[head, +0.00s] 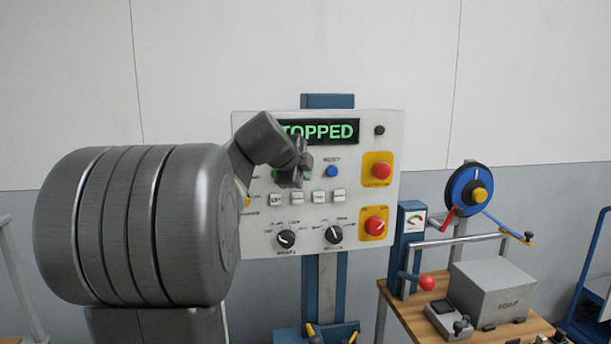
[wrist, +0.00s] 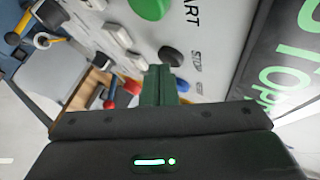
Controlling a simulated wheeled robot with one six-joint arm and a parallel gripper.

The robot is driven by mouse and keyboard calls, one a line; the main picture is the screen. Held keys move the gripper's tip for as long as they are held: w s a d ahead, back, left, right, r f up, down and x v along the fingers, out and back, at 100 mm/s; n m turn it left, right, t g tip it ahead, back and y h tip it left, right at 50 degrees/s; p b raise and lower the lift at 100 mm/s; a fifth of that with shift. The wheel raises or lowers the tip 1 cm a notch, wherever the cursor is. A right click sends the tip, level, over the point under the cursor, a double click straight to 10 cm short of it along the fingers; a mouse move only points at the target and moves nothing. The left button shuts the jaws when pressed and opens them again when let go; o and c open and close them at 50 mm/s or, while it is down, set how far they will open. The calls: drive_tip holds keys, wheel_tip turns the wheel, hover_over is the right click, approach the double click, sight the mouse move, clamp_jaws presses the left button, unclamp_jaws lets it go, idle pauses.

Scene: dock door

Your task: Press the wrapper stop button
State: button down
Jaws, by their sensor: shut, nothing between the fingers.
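The control panel (head: 390,140) is a pale upright box with a display (head: 342,131) whose visible green letters read "TOPPED"; my arm covers its left end. My gripper (head: 295,177) is shut and empty in front of the panel's upper middle, hiding part of the button row. In the wrist view, a black round button (wrist: 171,57) sits beside a label reading "STOP" (wrist: 196,62). The shut fingers (wrist: 160,72) are close by this button; I cannot tell whether they touch it. A green button (wrist: 150,8) lies beside a label ending in "ART".
A blue button (head: 331,171) and two red controls on yellow plates, upper (head: 380,171) and lower (head: 375,225), are to the gripper's right. White keys (head: 319,197) and black knobs (head: 286,239) are below. A wooden bench (head: 400,312) with a grey box (head: 492,289) stands at right.

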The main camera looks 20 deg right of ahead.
drive_tip(key=shift+s+a+b, duration=0.2)
drive_tip(key=shift+s+b, duration=0.25)
drive_tip(key=shift+s, duration=0.25)
drive_tip(key=s+b, duration=0.1)
drive_tip(key=s, duration=0.1)
drive_tip(key=s+a+b, duration=0.1)
drive_tip(key=s, duration=0.2)
drive_tip(key=shift+b, duration=0.35)
drive_tip(key=shift+w, duration=0.1)
drive_tip(key=w+p, duration=0.1)
drive_tip(key=p, duration=0.2)
drive_tip(key=w+p, duration=0.1)
drive_tip(key=p, duration=0.2)
drive_tip(key=shift+d+r, duration=0.2)
drive_tip(key=shift+r, duration=0.05)
